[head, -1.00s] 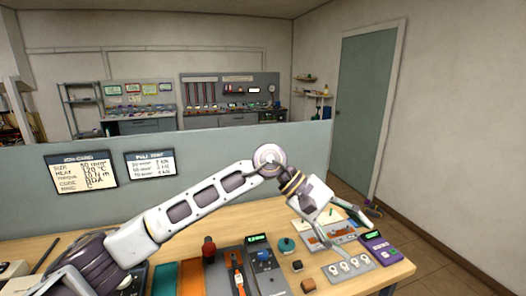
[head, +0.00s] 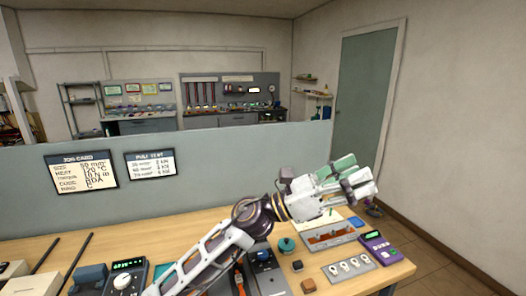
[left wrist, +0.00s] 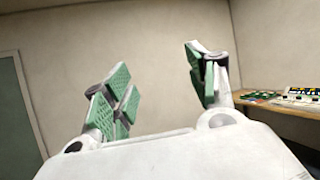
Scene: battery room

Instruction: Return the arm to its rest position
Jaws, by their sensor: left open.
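My left arm comes in from the lower left in the head view. Its left gripper (head: 352,178) is raised above the right part of the workbench (head: 208,226), with green finger pads. In the left wrist view the left gripper (left wrist: 162,92) has its two fingers wide apart and nothing between them, with a bare wall behind. It touches nothing that I can see. My right gripper is not in either view.
A grey partition (head: 225,170) runs behind the bench.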

